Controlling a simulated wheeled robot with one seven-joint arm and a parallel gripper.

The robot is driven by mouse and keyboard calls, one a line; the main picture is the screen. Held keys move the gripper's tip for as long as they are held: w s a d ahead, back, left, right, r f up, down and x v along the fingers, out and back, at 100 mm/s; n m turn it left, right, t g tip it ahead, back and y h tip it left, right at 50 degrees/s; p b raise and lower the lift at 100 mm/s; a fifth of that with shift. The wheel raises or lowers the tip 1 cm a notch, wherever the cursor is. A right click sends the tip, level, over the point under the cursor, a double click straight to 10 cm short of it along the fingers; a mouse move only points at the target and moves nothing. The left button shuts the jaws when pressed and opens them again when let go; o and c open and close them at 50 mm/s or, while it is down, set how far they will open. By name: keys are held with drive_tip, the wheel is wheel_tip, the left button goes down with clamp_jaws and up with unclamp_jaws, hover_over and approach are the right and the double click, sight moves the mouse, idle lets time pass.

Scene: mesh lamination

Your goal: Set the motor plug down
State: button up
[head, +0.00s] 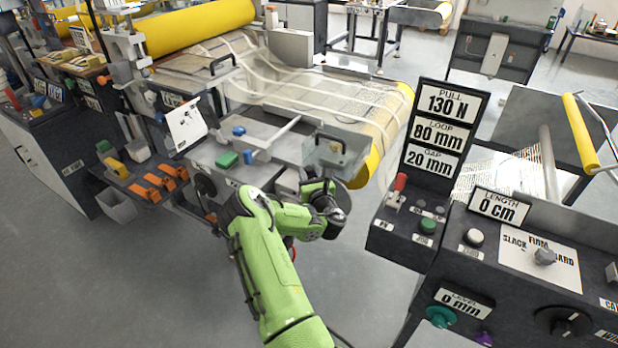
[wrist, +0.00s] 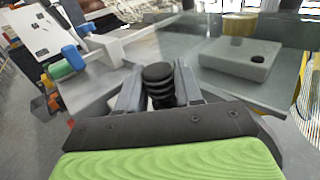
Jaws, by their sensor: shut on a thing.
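The motor plug (wrist: 160,85), a black ribbed piece with a rounded top, stands between the two grey fingers of my gripper (wrist: 157,80) in the wrist view. The gripper is shut on it. The plug's lower end is hidden behind the gripper's dark front plate. In the head view my green arm reaches to the grey table at the machine's front end, and the plug cannot be made out there.
A grey block (wrist: 240,58) with a dark round spot lies right of the plug. A green piece (wrist: 60,69) and a blue piece (wrist: 73,57) are at left. In the head view, a signed control post (head: 438,130) stands right of my arm.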

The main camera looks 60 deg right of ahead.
drive_tip(key=shift+r, duration=0.1)
drive_tip(key=shift+f, duration=0.2)
drive_tip(key=o, duration=1.1)
